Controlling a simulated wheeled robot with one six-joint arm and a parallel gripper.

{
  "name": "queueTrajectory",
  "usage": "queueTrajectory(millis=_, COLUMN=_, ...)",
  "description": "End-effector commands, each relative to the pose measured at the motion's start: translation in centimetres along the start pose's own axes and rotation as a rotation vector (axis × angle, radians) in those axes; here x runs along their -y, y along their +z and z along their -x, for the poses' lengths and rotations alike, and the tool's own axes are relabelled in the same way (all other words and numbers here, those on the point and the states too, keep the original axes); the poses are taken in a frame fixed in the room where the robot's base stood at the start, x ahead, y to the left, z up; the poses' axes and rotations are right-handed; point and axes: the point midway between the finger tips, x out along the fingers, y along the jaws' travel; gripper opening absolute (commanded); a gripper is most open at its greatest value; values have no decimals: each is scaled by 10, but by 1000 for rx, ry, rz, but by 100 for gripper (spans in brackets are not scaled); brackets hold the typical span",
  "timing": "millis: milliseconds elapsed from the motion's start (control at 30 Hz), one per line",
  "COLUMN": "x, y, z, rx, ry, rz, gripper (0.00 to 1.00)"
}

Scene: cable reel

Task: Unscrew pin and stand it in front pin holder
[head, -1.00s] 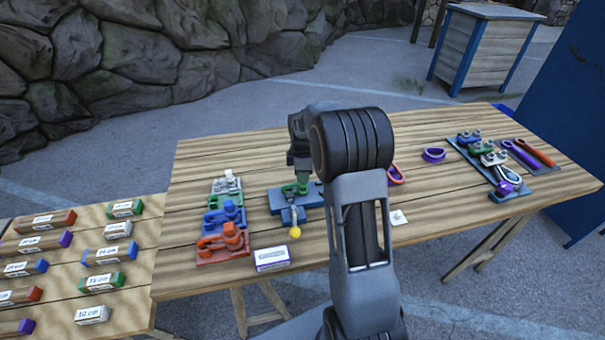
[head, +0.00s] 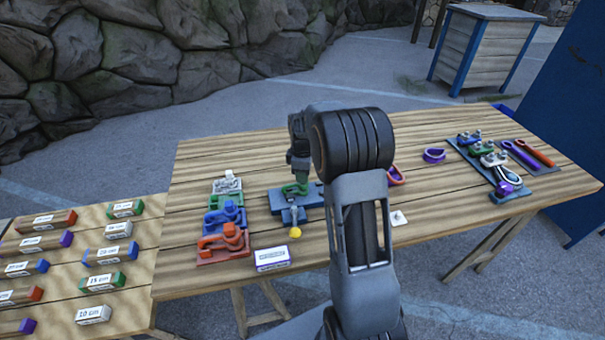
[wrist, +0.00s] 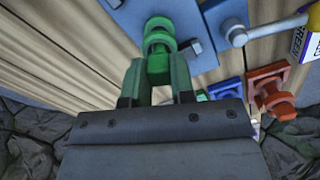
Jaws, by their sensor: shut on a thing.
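A green shackle (head: 294,189) is at the blue vise (head: 278,199) on the wooden table, with its ring and round shank in the wrist view (wrist: 157,63). My gripper (wrist: 158,80) is shut around the green shank, one finger on each side. In the head view my gripper comes down from above onto the green part, and my arm hides some of the table beside it. I cannot tell the pin from the shackle body here, nor how far it is screwed in. I cannot tell for certain which piece is the front pin holder.
The vise handle has a yellow knob (head: 295,232). A red shackle (head: 226,238) and a blue shackle (head: 229,214) stand left. A label box (head: 272,258) lies in front. A purple ring (head: 434,155) lies farther right.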

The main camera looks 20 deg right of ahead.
Motion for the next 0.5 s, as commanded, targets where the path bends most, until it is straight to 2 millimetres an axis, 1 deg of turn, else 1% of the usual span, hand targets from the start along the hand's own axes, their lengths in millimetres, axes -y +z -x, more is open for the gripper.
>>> queueTrajectory(millis=200, x=0, y=0, z=1, rx=0, ry=1, rz=-102, gripper=0)
queueTrajectory(millis=500, x=0, y=0, z=13, rx=0, ry=0, rz=-120, gripper=0)
